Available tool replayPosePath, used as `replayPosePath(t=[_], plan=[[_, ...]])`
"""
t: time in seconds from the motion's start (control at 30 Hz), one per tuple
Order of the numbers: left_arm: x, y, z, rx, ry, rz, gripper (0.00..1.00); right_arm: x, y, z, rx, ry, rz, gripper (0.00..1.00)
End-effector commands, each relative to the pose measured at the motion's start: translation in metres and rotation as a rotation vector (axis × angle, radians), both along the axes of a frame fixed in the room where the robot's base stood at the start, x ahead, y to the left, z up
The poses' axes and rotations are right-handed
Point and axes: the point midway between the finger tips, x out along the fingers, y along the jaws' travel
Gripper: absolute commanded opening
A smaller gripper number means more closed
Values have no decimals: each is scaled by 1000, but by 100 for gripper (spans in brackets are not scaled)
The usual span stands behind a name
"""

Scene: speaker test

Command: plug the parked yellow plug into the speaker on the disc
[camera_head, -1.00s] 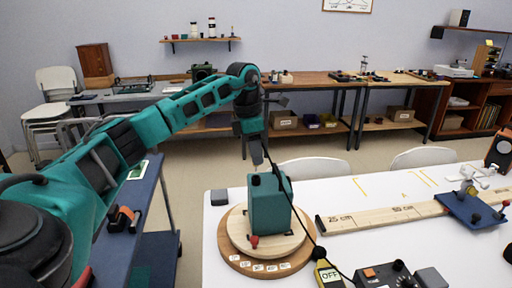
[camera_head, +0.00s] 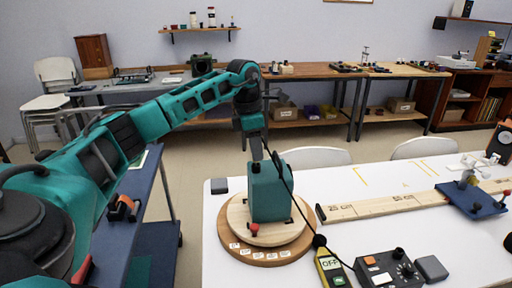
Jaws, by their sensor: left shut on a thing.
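The speaker (camera_head: 270,194) is a teal box standing upright on a round wooden disc (camera_head: 233,218), with a red-tipped part at its front foot. My left gripper (camera_head: 257,153) points down at the speaker's top, at its back left edge as seen here. The yellow plug itself is too small or hidden to make out at the jaws. I cannot tell whether the gripper touches the speaker. My right gripper is not in view.
A yellow meter (camera_head: 331,267) reading OFF and a black control box (camera_head: 389,269) with knobs lie at the table's front. A wooden rule (camera_head: 385,207) and a blue stand (camera_head: 470,200) are to the right. A small grey block (camera_head: 219,186) sits left of the disc.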

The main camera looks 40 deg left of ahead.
Motion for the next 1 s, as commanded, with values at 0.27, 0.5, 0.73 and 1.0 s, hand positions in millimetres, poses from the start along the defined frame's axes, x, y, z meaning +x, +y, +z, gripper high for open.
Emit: replayPosePath(t=[0.27,0.5,0.73,1.0], plan=[[0,0,-2,0,0,0,0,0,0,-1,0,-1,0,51],[0,0,-6,0,0,0,0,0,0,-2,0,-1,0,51],[0,0,-10,0,0,0,0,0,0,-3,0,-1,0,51],[0,0,-11,0,0,0,0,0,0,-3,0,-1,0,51]])
